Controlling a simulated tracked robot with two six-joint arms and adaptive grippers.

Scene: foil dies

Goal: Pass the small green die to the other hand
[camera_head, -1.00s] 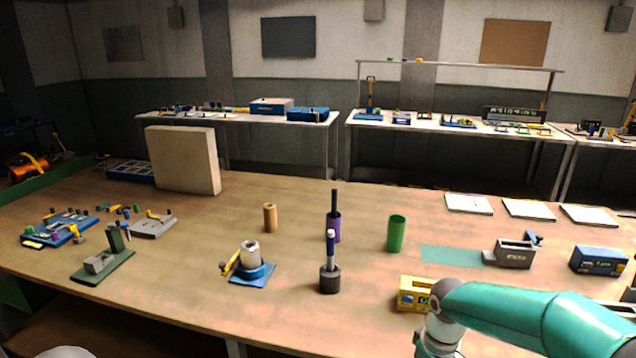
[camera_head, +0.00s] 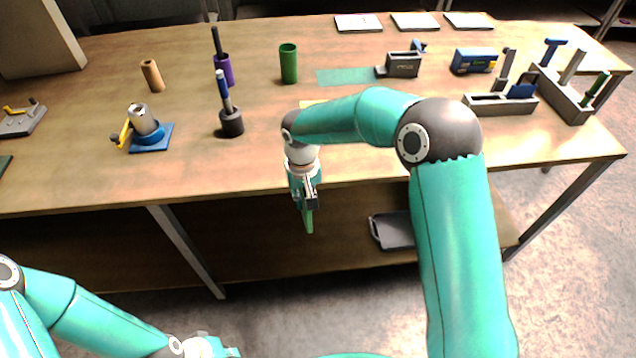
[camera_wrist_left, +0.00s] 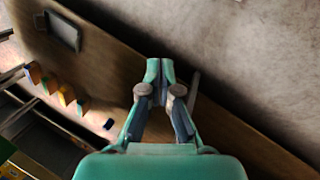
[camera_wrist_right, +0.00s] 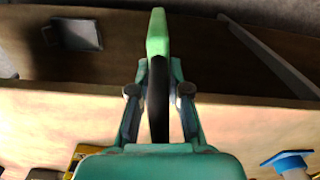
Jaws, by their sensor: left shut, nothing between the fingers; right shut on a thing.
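The small green die (camera_head: 308,220) hangs from my right gripper (camera_head: 304,197), in front of the bench's front edge. In the right wrist view the die (camera_wrist_right: 157,40) shows a bright green end beyond the fingertips and a dark part between the fingers. My right gripper (camera_wrist_right: 158,75) is shut on it. My left gripper (camera_head: 228,352) is at the bottom edge of the head view, low and left of the die, and partly cut off. In the left wrist view the left gripper (camera_wrist_left: 160,72) has its fingertips together, with nothing between them.
The bench (camera_head: 90,160) has its front edge just behind the die. A dark tray (camera_head: 393,231) lies on the lower shelf. On the bench stand a green cup (camera_head: 289,64), a purple cup (camera_head: 224,68), a blue-based fixture (camera_head: 150,138) and a grey rack (camera_head: 562,95).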

